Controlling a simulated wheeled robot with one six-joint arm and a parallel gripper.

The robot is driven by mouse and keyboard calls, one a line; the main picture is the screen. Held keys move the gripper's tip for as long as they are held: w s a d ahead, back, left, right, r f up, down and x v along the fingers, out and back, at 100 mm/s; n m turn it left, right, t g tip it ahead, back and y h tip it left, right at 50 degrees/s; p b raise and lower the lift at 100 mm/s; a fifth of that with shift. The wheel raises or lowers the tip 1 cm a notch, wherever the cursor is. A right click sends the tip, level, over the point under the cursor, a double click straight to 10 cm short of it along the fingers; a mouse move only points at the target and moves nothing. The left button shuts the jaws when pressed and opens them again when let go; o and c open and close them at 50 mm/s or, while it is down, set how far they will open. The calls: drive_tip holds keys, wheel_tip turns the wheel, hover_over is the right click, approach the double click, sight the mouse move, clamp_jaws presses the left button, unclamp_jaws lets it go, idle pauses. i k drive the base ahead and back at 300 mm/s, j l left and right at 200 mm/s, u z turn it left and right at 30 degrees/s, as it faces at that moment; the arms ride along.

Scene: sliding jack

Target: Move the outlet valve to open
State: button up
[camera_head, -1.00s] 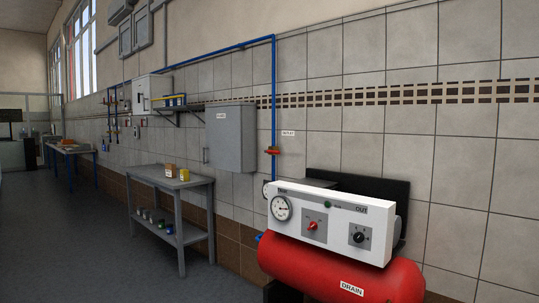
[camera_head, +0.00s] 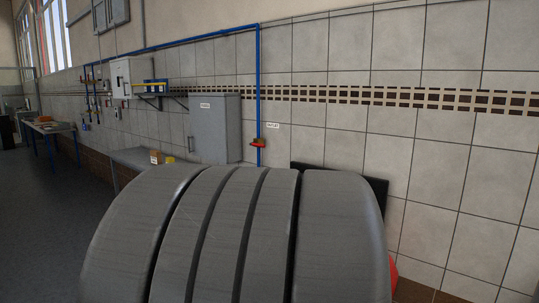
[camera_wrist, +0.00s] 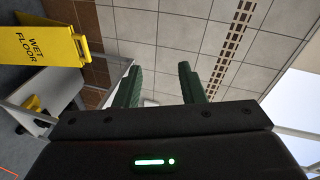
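The outlet valve (camera_head: 258,143) is a small red handle on the vertical blue pipe (camera_head: 257,85). In the head view, the handle lies roughly crosswise to the pipe, beside a small white label (camera_head: 272,125) on the tiled wall. I cannot make out the valve in the wrist view. My gripper (camera_wrist: 159,78) shows in the wrist view with its two green fingers apart and nothing between them. Behind the fingers is tiled wall. In the head view, a large grey ribbed shape, seemingly my arm, covers the lower middle and hides most of the compressor.
A sliver of the red tank (camera_head: 393,275) and a black panel (camera_head: 376,192) show at right. A grey cabinet (camera_head: 214,130) hangs left of the pipe above a bench (camera_head: 132,157). A yellow wet floor sign (camera_wrist: 38,46) stands upper left in the wrist view.

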sight(254, 144)
drive_tip(key=i+u, duration=0.25)
drive_tip(key=i, duration=0.25)
drive_tip(key=i+l+u, duration=0.15)
drive_tip(key=i+u, duration=0.15)
drive_tip(key=i, duration=0.2)
drive_tip(key=i+j+u, duration=0.15)
drive_tip(key=i+u, duration=0.2)
drive_tip(key=i, duration=0.55)
drive_tip(key=i+l+u, duration=0.15)
drive_tip(key=i+u, duration=0.2)
drive_tip(key=i, duration=0.5)
drive_tip(key=i+z, duration=0.7)
drive_tip(key=i+j+z, duration=0.2)
drive_tip(key=i+z, duration=0.6)
drive_tip(key=i, duration=0.05)
